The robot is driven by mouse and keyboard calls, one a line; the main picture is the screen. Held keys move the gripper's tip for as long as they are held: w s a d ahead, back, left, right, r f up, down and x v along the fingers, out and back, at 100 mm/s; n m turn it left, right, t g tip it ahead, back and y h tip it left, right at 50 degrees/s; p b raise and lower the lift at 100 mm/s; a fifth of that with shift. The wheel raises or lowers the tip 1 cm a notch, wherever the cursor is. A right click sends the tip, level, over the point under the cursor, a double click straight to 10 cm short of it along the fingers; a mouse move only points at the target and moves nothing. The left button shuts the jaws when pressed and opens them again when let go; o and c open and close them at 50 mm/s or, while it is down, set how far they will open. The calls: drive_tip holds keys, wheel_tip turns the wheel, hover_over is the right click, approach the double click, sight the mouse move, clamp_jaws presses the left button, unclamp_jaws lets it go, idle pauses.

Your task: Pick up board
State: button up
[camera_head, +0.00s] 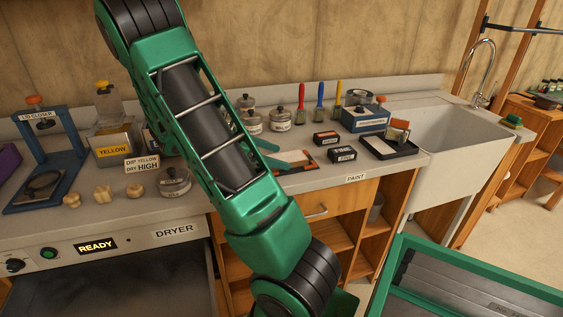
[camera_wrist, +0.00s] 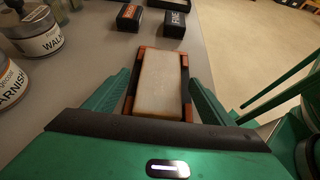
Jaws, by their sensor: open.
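A pale, flat rectangular board (camera_wrist: 160,82) lies in a dark holder with orange corners (camera_wrist: 187,112) on the grey counter. In the head view the board (camera_head: 290,156) shows just right of my green arm, partly hidden by it. My gripper (camera_wrist: 160,74) is open. In the wrist view its green fingers stand on either side of the board and holder, with a visible gap on each side. I cannot tell how far above the counter the fingertips are. In the head view most of my gripper is hidden behind my arm.
A black tray with a brush (camera_head: 390,146) is to the right, before the white sink (camera_head: 450,135). Labelled tins (camera_wrist: 35,35) stand left. The counter's front edge (camera_wrist: 205,60) is close on the right.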

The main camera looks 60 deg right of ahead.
drive_tip(key=shift+x, duration=0.9)
drive_tip(key=c, duration=1.2)
